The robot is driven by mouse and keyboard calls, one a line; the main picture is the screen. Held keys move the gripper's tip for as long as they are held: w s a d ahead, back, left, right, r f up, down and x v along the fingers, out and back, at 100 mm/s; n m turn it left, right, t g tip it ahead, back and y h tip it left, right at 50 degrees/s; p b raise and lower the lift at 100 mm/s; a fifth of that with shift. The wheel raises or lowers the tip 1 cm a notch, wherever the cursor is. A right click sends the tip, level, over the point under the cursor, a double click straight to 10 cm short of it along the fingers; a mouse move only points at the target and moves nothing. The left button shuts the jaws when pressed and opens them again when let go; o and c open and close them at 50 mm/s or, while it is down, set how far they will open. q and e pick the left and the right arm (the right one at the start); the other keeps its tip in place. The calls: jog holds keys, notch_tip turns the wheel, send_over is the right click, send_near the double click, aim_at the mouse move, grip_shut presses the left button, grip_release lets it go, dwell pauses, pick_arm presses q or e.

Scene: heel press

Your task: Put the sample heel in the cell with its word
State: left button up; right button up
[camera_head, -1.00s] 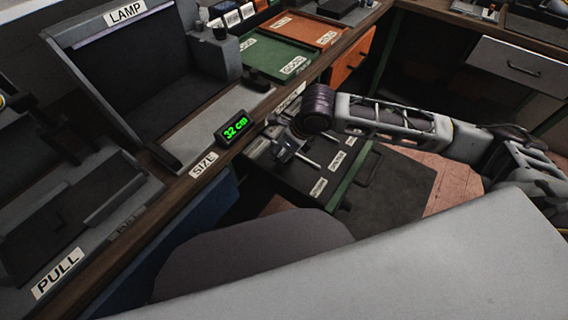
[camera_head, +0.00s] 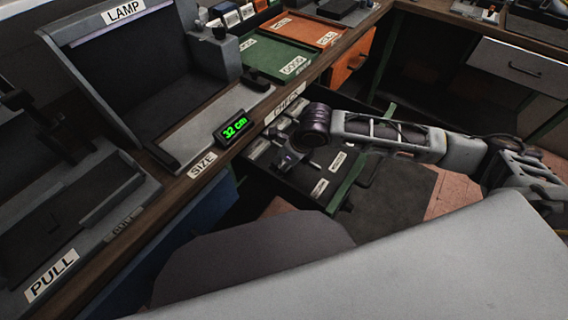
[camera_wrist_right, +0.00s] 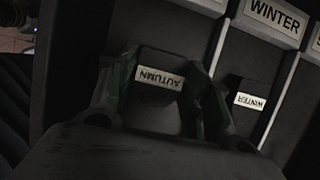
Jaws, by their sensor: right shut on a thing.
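My right gripper (camera_head: 287,160) reaches down over the open drawer (camera_head: 303,178) below the counter. In the right wrist view its two fingers (camera_wrist_right: 160,85) are shut on a dark heel (camera_wrist_right: 158,76) with a white tag that reads AUTUMN, upside down in the picture. To its right, a second dark piece (camera_wrist_right: 249,100) has an upside-down WINTER tag. It is in the drawer cell with a large WINTER label (camera_wrist_right: 276,16). The label (camera_wrist_right: 202,5) of the cell left of it is cut off and unreadable. Whether the held heel touches the cell floor I cannot tell. My left gripper is not in view.
Pale dividers separate the drawer's cells close beside the fingers. Green (camera_head: 272,56) and orange trays (camera_head: 303,29) are further back.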

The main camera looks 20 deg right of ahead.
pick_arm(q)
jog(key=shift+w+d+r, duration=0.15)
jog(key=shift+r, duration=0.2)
pick_arm(e)
jog(key=shift+f, duration=0.6)
jog(key=o, duration=0.9)
jog(key=shift+c, duration=0.2)
jog(key=o, duration=0.3)
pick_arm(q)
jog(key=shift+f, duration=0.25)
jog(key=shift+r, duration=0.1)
pick_arm(e)
jog(key=shift+d+r, duration=0.1)
jog(key=shift+r, duration=0.2)
jog(key=shift+s+r, duration=0.15)
jog(key=shift+r, duration=0.15)
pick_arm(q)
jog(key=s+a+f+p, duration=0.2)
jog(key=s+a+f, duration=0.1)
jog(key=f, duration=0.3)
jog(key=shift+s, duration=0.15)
pick_arm(e)
jog(key=v, duration=1)
jog(key=shift+s+r, duration=0.2)
jog(key=shift+r, duration=0.15)
